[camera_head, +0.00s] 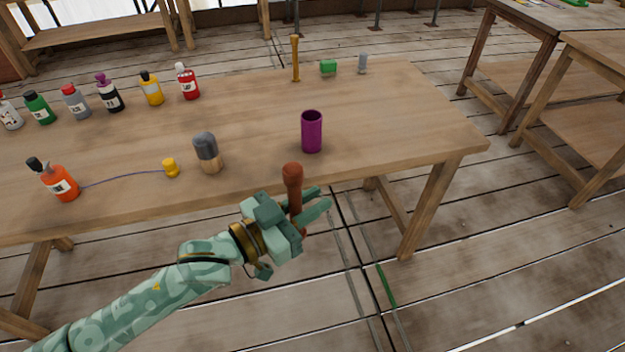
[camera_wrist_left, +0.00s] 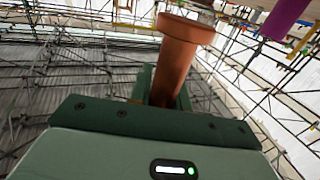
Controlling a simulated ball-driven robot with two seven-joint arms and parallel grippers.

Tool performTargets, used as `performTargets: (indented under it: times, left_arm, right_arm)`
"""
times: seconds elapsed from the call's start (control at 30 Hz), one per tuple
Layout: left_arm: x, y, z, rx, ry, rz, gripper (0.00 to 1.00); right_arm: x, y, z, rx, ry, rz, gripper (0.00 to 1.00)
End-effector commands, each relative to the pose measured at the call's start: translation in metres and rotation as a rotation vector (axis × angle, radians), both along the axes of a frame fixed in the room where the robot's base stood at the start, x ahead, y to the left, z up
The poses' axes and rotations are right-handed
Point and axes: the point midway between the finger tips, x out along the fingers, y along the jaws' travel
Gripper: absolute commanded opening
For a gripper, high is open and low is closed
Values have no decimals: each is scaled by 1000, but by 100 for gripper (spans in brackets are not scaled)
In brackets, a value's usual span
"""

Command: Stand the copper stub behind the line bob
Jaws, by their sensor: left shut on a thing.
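The copper stub (camera_head: 293,176) is a reddish-brown rod with a wider head, held roughly upright in my left gripper (camera_head: 308,207), in front of the table's near edge. My left gripper is shut on it; the fingers hide part of its shaft. The stub also rises between the fingers in the left wrist view (camera_wrist_left: 178,60). What looks like the line bob (camera_head: 171,168) is a small yellow piece near the table's front edge, left of my gripper. A thin purple cord joins it to an orange bottle (camera_head: 60,183). My right gripper is not in view.
A purple cup (camera_head: 312,132) stands just beyond my left gripper. A grey-topped wooden piece (camera_head: 207,153) stands right of the bob. Several bottles (camera_head: 110,95) line the table's back left. The table (camera_head: 240,110) is clear mid-way.

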Motion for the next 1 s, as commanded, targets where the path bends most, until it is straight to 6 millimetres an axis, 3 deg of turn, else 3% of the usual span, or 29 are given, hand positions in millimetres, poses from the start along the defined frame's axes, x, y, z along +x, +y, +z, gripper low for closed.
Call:
performTargets:
  times: [0.27, 0.53, 0.63, 0.77, 1.0]
  left_arm:
    - [0, 0, 9, -2, -3, 6, 0]
    - [-1, 15, 79, -11, -3, 136, 0]
    - [-9, 39, 97, -14, 5, 275, 0]
    - [-19, 79, 96, -7, 11, 462, 0]
    - [-42, 148, 53, -5, 0, 749, 0]
  right_arm:
    - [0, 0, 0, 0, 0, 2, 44]
    - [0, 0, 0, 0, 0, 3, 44]
    - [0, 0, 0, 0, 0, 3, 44]
    - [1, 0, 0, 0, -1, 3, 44]
    - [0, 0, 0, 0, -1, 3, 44]
